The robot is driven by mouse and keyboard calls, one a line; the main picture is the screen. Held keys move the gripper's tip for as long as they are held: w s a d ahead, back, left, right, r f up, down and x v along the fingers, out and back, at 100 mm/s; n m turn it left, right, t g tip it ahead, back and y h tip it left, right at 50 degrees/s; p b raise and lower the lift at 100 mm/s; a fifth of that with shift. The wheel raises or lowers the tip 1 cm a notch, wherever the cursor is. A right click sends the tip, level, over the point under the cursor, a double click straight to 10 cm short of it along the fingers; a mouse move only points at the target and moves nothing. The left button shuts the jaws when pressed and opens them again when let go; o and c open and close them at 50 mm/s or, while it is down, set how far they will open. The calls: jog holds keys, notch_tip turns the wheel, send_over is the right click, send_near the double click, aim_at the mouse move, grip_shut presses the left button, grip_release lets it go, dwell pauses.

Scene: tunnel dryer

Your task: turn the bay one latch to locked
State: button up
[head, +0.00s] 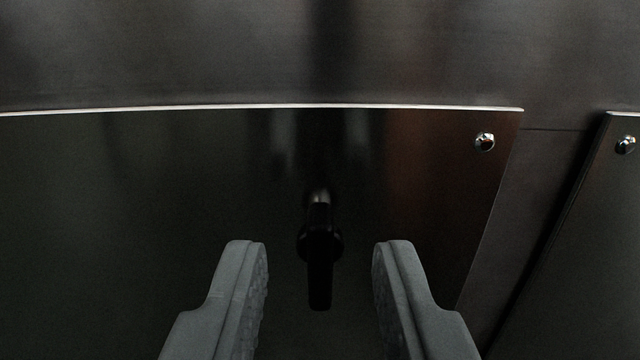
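A black latch handle (320,262) sits on a dark, glossy panel (180,190) in the middle of the head view. The handle points roughly straight down, with a round hub behind its upper part. My gripper (318,255) is open, with one grey finger on each side of the handle. Clear gaps show between both fingers and the handle, and neither finger appears to touch it. How far the fingertips are from the panel is hard to tell. No bay number or lock marking is visible.
A shiny bolt (485,142) stands out near the panel's upper right corner. A second dark panel (590,250) with its own bolt (626,145) lies at the right, past a narrow gap. A plain metal surface (200,50) runs above the panel's bright top edge.

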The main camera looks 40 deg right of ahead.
jog(key=shift+x, duration=1.1)
jog(key=shift+c, duration=0.4)
grip_shut()
